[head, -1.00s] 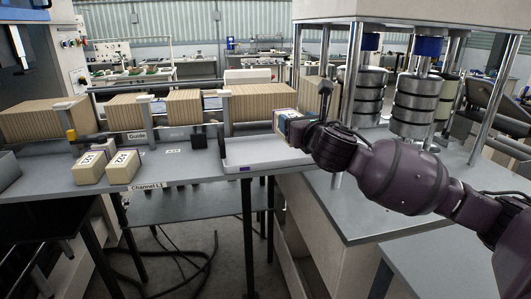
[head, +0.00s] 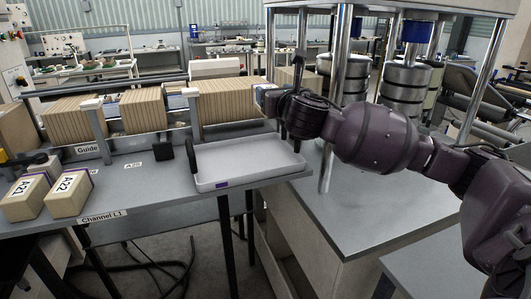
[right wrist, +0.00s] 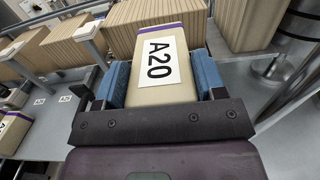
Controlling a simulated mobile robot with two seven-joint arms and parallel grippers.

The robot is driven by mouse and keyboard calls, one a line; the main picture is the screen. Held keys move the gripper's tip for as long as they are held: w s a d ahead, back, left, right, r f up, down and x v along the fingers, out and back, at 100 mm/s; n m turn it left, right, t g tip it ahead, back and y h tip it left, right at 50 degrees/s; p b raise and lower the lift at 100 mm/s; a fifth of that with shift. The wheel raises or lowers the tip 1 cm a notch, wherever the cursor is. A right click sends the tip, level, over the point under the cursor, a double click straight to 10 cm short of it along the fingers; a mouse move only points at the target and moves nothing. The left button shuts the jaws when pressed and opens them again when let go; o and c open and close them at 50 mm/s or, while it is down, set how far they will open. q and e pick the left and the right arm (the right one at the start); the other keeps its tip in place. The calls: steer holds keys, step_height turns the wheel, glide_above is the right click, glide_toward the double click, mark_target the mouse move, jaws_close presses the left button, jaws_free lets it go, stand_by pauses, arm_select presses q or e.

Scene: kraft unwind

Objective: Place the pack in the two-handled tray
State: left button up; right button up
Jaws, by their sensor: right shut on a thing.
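My right gripper (head: 268,100) is shut on a tan pack with a purple band; its A20 label shows in the right wrist view, where the pack (right wrist: 160,95) sits between the blue finger pads (right wrist: 207,74). In the head view the gripper and the pack are up near the back right of the tray, and the pack is mostly hidden by the gripper. The white tray (head: 228,182) lies on the grey table, looks empty, and has a dark upright handle (head: 192,156) at its left end. My left gripper is out of view.
Packs A21 (head: 25,198) and A22 (head: 68,194) stand at the left of the table (head: 135,195). A row of tan packs (head: 230,110) stands behind the tray along a rail. Metal posts (head: 333,100) and a press-like machine are at the right.

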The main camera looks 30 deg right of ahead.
step_height(320, 180, down, 12)
steer(key=shift+w+r+b, duration=0.1)
steer(key=shift+b, duration=0.35)
step_height(320, 180, down, 4)
steer(key=shift+r, duration=0.1)
steer(key=o, duration=1.1)
steer(key=shift+c, duration=0.2)
